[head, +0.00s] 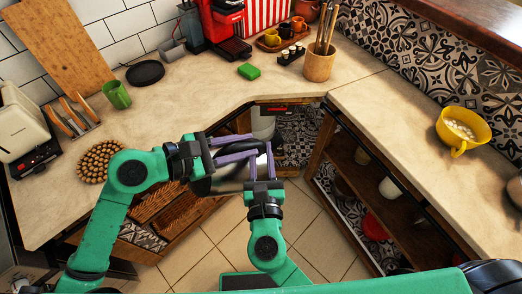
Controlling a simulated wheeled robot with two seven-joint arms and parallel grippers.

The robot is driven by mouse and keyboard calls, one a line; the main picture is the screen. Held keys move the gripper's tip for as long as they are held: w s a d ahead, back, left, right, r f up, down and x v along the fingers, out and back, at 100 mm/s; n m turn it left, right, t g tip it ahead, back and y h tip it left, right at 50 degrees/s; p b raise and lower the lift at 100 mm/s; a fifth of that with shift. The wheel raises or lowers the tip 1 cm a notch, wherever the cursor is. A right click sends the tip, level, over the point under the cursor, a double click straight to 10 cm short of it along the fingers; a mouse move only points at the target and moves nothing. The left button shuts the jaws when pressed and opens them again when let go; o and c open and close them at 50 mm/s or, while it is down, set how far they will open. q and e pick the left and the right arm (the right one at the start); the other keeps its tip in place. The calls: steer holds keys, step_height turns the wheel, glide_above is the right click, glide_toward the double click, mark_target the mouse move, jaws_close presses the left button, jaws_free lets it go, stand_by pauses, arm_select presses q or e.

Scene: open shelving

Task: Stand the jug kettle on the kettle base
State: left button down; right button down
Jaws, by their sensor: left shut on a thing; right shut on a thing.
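The jug kettle (230,174), shiny metal with dark parts, is held in the air in front of the counter's inner corner, partly hidden by my grippers. My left gripper (258,146) reaches in from the left and is shut on it near its top. My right gripper (261,152) comes up from below and is shut on its right side. The two grippers' purple fingers cross close together. The kettle base appears to be the black round disc (145,73) lying bare on the left counter, well apart from the kettle.
A green cup (117,95), a beaded trivet (101,162), a toast rack (74,115) and a toaster (22,125) stand on the left counter. A yellow bowl (462,130) stands right. Open shelves lie below the counter.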

arm_select(q)
steer(key=shift+d+r, duration=0.1)
steer(key=shift+r, duration=0.1)
steer(key=c, duration=0.6)
jaws_free()
steer(key=shift+f, duration=0.1)
